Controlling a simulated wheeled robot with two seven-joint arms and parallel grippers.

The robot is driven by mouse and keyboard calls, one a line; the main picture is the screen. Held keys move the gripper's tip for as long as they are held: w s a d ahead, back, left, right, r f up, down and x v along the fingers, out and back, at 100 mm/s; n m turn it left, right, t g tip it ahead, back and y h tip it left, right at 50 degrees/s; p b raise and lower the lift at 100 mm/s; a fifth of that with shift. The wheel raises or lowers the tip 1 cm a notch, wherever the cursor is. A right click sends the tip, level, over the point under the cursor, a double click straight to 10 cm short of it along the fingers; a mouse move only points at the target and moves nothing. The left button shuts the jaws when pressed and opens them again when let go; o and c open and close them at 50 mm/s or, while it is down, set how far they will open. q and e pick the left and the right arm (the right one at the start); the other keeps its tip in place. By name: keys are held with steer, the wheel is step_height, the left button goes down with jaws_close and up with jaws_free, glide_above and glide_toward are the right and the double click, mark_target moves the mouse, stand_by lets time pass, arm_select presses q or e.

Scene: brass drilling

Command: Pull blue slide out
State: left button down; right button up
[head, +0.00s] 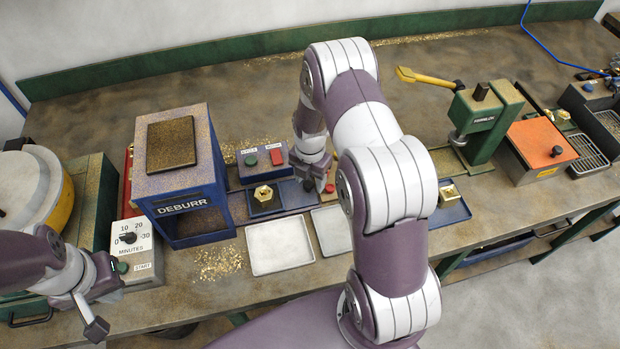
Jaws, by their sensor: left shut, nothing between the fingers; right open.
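The blue slide (290,198) is a flat blue tray at the right of the blue DEBURR box (185,212). A brass hex part (263,195) sits on its dark pad. My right gripper (318,187) is open, pointing down at the slide's right end; I cannot tell if it touches. My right arm hides what is just right of there. My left gripper (97,310) is shut and empty at the lower left, in front of the timer box, well away from the slide.
Green and red buttons (263,157) stand behind the slide. Two pale trays (280,246) lie in front. A timer box (137,245) and a round drum (30,190) are at left. A second blue tray with brass (462,212) and a green press (480,118) are at right.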

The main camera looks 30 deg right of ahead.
step_height(320, 180, up, 12)
steer(key=b, duration=0.2)
steer(key=shift+r, duration=0.15)
steer(key=shift+d, duration=0.1)
steer(key=s+a+r+m, duration=0.1)
steer(key=s+a+m, duration=0.2)
steer(key=m, duration=0.5)
steer(key=s+a+r+m+t, duration=0.1)
steer(key=s+a+m, duration=0.2)
steer(key=s+m, duration=0.3)
steer(key=s+a+r+m, duration=0.1)
steer(key=s+a+m, duration=0.3)
steer(key=m, duration=0.5)
steer(key=shift+s+r+m, duration=0.2)
steer(key=shift+s+m, duration=0.2)
steer(key=shift+s, duration=0.35)
